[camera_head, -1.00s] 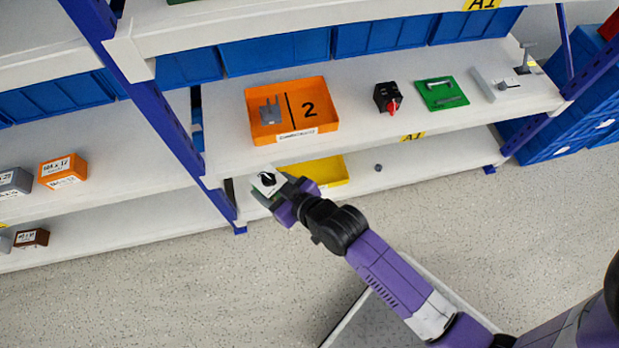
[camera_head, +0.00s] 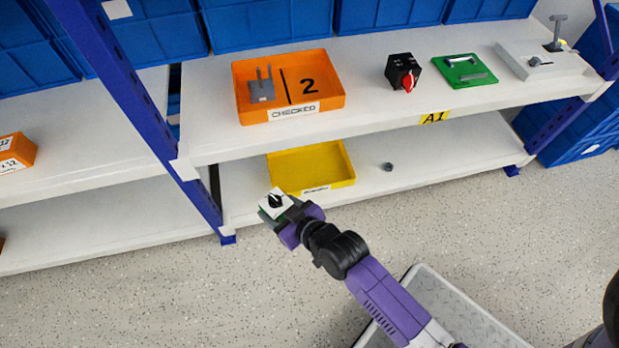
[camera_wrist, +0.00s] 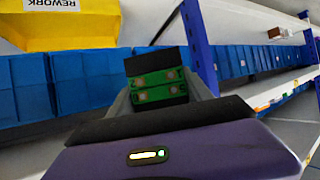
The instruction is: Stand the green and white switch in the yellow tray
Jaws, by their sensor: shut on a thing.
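The green and white switch (camera_head: 275,204) is held in my gripper (camera_head: 283,212), its white face with a black knob turned up in the head view. In the wrist view the switch (camera_wrist: 156,80) shows a black and green side with several metal contacts, between the fingers of my gripper (camera_wrist: 160,88). The yellow tray (camera_head: 345,181) lies on the lower shelf, just beyond and to the right of the switch, and looks empty where visible. In the wrist view the yellow tray (camera_wrist: 60,30) shows at top left with a REWORK label.
The upper shelf (camera_head: 200,115) overhangs the lower one. It holds an orange tray (camera_head: 335,85) with a grey part, a black switch with a red knob (camera_head: 403,72) and a green plate (camera_head: 465,70). A small grey piece (camera_head: 388,167) lies right of the yellow tray. A blue post (camera_head: 150,100) stands left.

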